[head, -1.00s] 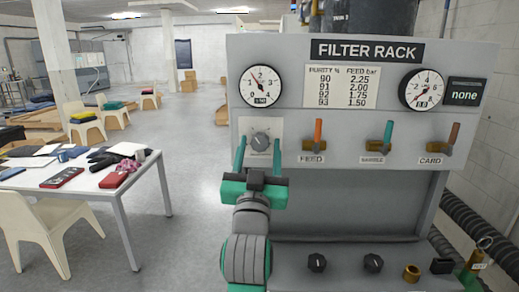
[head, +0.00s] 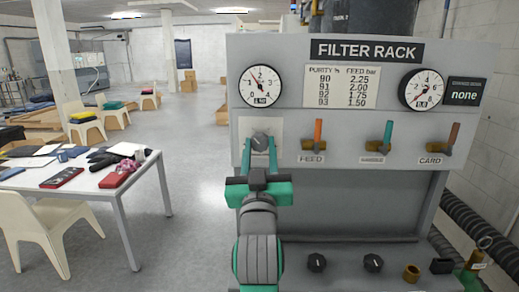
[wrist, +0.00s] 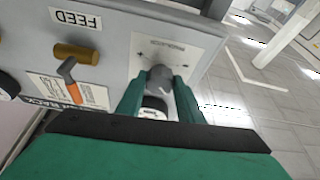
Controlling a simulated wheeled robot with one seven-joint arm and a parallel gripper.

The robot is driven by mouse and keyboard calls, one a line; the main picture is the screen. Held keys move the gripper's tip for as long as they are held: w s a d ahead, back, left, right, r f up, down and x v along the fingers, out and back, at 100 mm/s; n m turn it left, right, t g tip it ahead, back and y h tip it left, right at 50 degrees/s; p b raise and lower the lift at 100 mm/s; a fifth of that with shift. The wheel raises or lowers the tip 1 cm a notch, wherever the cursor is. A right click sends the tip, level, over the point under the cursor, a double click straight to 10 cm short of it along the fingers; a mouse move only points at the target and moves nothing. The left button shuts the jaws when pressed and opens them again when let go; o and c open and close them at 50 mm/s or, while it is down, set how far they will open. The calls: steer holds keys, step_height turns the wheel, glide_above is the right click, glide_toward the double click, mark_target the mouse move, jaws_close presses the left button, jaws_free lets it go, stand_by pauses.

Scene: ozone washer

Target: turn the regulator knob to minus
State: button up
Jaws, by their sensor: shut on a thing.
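The regulator knob (head: 260,141) is a grey round knob on a pale square plate at the left of the filter rack panel. It also shows in the wrist view (wrist: 159,79) between the two green fingers. My gripper (head: 259,152) is at the knob from below and in front, its fingers shut on the knob's sides. In the wrist view my gripper (wrist: 158,88) has one finger on each side of it. The fingers and the angle hide the plate's marks; I cannot read the minus mark or the knob's pointer.
To the right are the FEED lever (head: 318,133), the middle lever (head: 386,136) and the CARD lever (head: 451,137). Above are the left gauge (head: 261,85) and right gauge (head: 421,89). Small black knobs (head: 317,262) sit on the lower ledge. Open floor lies left of the rack.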

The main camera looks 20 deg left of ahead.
steer(key=n+y, duration=0.1)
steer(key=n, duration=0.1)
steer(key=n+g+y, duration=0.1)
steer(key=n, duration=0.1)
steer(key=n+y, duration=0.1)
steer(key=n, duration=0.1)
steer(key=shift+w+d+g, duration=0.1)
steer(key=shift+d+g, duration=0.2)
steer(key=shift+g, duration=0.1)
steer(key=n+g+y, duration=0.1)
steer(key=n, duration=0.2)
steer(key=n+g, duration=0.1)
steer(key=n, duration=0.3)
steer(key=shift+d+r+n+g+y, duration=0.2)
steer(key=shift+n+g+y, duration=0.1)
steer(key=shift+g+y, duration=0.1)
steer(key=n+g, duration=0.1)
steer(key=n, duration=0.3)
steer(key=shift+r+n+g, duration=0.15)
steer(key=shift+n+g, duration=0.25)
steer(key=shift+a+r+n+g+h, duration=0.1)
steer(key=shift+n+g+h, duration=0.45)
steer(key=shift+n, duration=1.25)
steer(key=o, duration=1.1)
steer(key=shift+c, duration=0.2)
steer(key=v, duration=1)
steer(key=shift+s+d, duration=0.3)
